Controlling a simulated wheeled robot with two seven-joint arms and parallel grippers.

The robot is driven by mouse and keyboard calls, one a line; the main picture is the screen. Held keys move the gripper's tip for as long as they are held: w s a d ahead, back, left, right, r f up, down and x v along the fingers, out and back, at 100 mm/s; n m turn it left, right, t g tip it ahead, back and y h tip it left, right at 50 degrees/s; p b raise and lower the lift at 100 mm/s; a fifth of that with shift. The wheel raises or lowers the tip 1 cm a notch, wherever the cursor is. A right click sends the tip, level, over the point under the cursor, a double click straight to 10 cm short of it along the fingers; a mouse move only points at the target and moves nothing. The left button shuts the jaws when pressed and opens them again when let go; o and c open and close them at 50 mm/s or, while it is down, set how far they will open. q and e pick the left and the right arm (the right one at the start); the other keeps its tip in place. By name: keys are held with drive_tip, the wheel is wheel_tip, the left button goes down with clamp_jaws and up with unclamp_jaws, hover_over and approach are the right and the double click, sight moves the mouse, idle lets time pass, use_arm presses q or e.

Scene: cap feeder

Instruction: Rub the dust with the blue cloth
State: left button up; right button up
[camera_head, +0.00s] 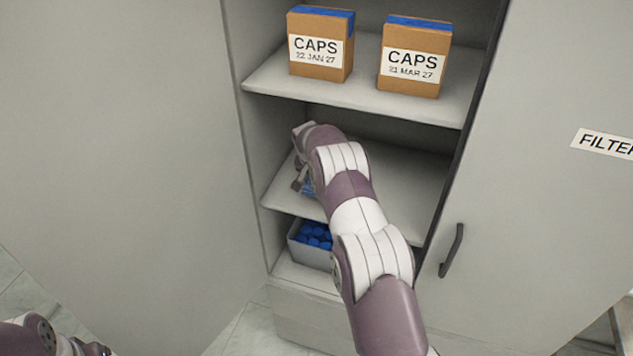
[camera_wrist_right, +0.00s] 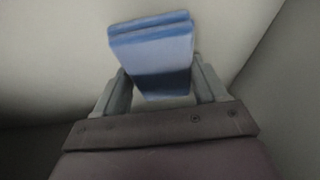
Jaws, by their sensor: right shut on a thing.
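The blue cloth (camera_wrist_right: 155,50) is a folded pad held between the two fingers of my right gripper (camera_wrist_right: 160,88) in the wrist view. In the head view my right gripper (camera_head: 301,180) is inside the cabinet, at the left part of the middle shelf (camera_head: 400,190). A little of the cloth shows blue beneath it, close to the shelf; I cannot tell if it touches. No dust can be made out; my right arm hides much of that shelf. Part of my left arm shows at the bottom left, but its gripper fingers are not visible.
Two cardboard boxes marked CAPS, one on the left (camera_head: 320,45) and one on the right (camera_head: 414,58), stand on the upper shelf (camera_head: 350,97). A grey bin (camera_head: 308,254) with blue caps sits below. The cabinet's left side and the handled door (camera_head: 520,200) flank the opening.

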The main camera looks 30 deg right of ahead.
drive_tip(key=r, duration=0.1)
drive_tip(key=r+p, duration=0.1)
drive_tip(key=r, duration=0.1)
drive_tip(key=shift+a, duration=0.2)
drive_tip(key=shift+d+r, duration=0.1)
drive_tip(key=shift+r, duration=0.55)
